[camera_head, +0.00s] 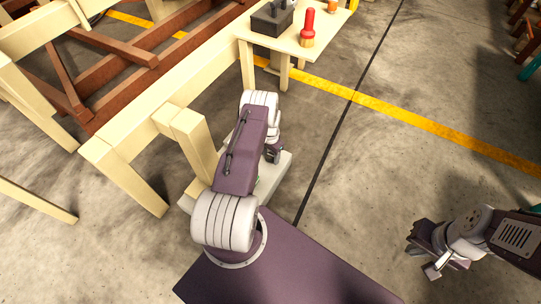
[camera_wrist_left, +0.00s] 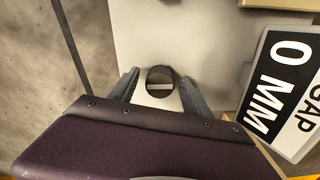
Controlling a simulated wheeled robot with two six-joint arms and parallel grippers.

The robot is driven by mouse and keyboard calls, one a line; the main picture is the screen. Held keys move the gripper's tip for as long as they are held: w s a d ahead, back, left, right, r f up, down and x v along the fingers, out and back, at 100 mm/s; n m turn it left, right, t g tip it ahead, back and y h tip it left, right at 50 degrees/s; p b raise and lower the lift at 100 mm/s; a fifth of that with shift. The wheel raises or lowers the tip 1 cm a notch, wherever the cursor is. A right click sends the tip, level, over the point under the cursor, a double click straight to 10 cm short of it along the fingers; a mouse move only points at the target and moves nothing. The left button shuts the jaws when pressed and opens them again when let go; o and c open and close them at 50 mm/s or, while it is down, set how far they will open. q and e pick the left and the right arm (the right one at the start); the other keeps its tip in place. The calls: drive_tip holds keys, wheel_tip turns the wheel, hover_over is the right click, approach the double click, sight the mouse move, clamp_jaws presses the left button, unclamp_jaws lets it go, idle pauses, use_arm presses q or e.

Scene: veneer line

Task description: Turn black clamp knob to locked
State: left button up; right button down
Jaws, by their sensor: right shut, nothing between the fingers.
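The black knob (camera_wrist_left: 160,72) shows in the left wrist view as a dark round piece with a pale bar across it, on a pale surface. My left gripper (camera_wrist_left: 160,92) has its two grey fingers apart, one to each side of the knob. I see gaps between the fingers and the knob, and cannot tell how far the tips are from the surface. In the head view my left gripper (camera_head: 272,154) is partly hidden by its arm, and the knob cannot be made out. My right gripper (camera_head: 432,258) is shut and empty, over the floor at the lower right.
A sign reading "GAP 0 MM" (camera_wrist_left: 290,85) is right of the knob. A pale machine base (camera_head: 279,176) lies under my left arm. Wooden beams (camera_head: 183,82) fill the left, and a small table (camera_head: 322,35) stands at the back. Floor on the right is mostly clear.

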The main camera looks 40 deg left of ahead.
sight(270, 155)
use_arm(q)
wheel_tip(270, 155, up, 9)
drive_tip(key=p, duration=0.6)
drive_tip(key=shift+r, duration=0.1)
